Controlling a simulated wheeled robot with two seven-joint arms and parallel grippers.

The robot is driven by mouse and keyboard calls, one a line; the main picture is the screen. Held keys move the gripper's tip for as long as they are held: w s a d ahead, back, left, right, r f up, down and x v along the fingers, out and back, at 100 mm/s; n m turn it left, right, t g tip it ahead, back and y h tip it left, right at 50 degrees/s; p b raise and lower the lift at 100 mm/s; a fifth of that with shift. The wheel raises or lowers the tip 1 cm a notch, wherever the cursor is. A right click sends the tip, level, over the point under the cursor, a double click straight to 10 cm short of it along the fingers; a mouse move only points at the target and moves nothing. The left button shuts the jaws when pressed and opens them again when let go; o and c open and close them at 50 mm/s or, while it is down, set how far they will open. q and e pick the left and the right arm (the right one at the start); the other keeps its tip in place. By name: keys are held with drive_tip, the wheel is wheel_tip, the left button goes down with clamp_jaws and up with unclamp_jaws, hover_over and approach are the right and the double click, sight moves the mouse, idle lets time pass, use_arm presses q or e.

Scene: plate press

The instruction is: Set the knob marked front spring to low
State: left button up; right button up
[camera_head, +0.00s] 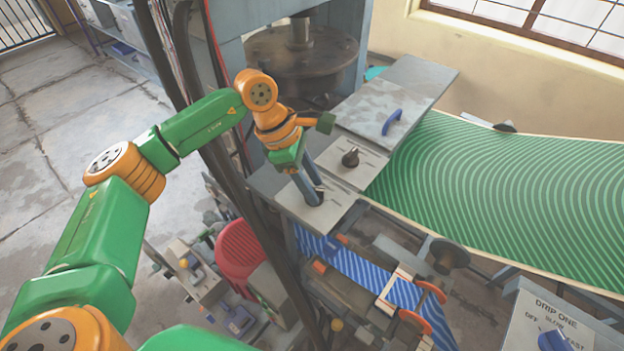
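My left gripper (310,193) comes in from the left and points down, its grey fingers low over a light metal panel (290,197) on the press. The fingers cover the middle of this panel. I cannot tell whether a knob is between them. A dark knob (350,158) stands on a neighbouring panel (368,172) just behind and to the right, apart from the gripper. The markings on both panels are too small to read, so I cannot tell which one is marked front spring. My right gripper is not in view.
A lid with a blue handle (391,122) lies behind the dark knob. A green striped sheet (500,190) spreads right. Dark upright pipes (265,240) stand left of the panels.

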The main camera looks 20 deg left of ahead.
use_arm(q)
drive_tip(key=shift+s+r, duration=0.1)
drive_tip(key=shift+s, duration=0.05)
clamp_jaws()
